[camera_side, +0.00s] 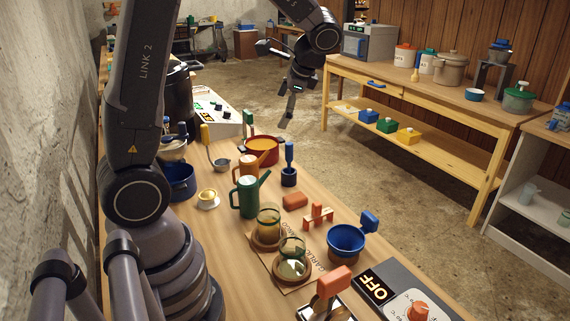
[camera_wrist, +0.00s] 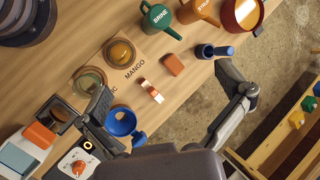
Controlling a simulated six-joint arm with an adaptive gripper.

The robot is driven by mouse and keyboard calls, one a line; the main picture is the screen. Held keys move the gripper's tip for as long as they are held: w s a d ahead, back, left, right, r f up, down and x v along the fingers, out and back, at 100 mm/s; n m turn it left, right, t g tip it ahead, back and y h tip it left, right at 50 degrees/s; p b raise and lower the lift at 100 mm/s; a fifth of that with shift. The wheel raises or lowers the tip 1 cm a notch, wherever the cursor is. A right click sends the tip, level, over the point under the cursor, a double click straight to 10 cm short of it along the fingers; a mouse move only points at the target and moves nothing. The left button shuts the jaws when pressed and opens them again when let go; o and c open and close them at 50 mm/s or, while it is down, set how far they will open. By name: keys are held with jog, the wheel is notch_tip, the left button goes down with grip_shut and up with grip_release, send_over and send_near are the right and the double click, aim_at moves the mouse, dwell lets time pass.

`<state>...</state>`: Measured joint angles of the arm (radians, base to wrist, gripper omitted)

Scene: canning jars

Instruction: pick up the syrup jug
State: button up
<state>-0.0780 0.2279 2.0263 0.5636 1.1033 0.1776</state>
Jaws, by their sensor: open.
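The syrup jug is the orange jug (camera_side: 245,167) with a side spout, standing upright on the wooden bench behind the green jug (camera_side: 246,198). In the wrist view the orange jug (camera_wrist: 197,10) is cut by the top edge, its lettering only partly readable, beside the green jug marked BRINE (camera_wrist: 157,18). My gripper (camera_side: 284,100) is raised at the bench's far right side, above and apart from the jugs. In the wrist view its fingers (camera_wrist: 165,80) are spread wide with nothing between them. The orange jug lies beyond the fingertips, towards the top.
A red pot (camera_side: 262,149) stands close behind the orange jug, and a blue holder (camera_side: 289,178) to its right. Two glass jars (camera_side: 268,222), an orange block (camera_side: 295,201) and a blue funnel (camera_side: 346,240) stand nearer. A yellow-wood shelf table (camera_side: 450,122) is across the floor.

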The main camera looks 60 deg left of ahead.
jog(key=w+a+f+m+g+y, duration=0.3)
jog(key=w+a+f, duration=0.3)
jog(key=f, duration=0.5)
jog(key=m+g+y, duration=0.1)
jog(key=m+y, duration=0.2)
jog(key=m, duration=0.2)
send_near(257, 177)
jog(key=shift+y, duration=0.3)
jog(key=x, duration=0.6)
jog(key=shift+f, duration=0.15)
jog(key=shift+s+x, duration=0.2)
jog(key=shift+x, duration=2.9)
jog(key=shift+d+f, duration=0.1)
jog(key=shift+d, duration=0.1)
jog(key=shift+c, duration=0.3)
jog(key=c, duration=1.3)
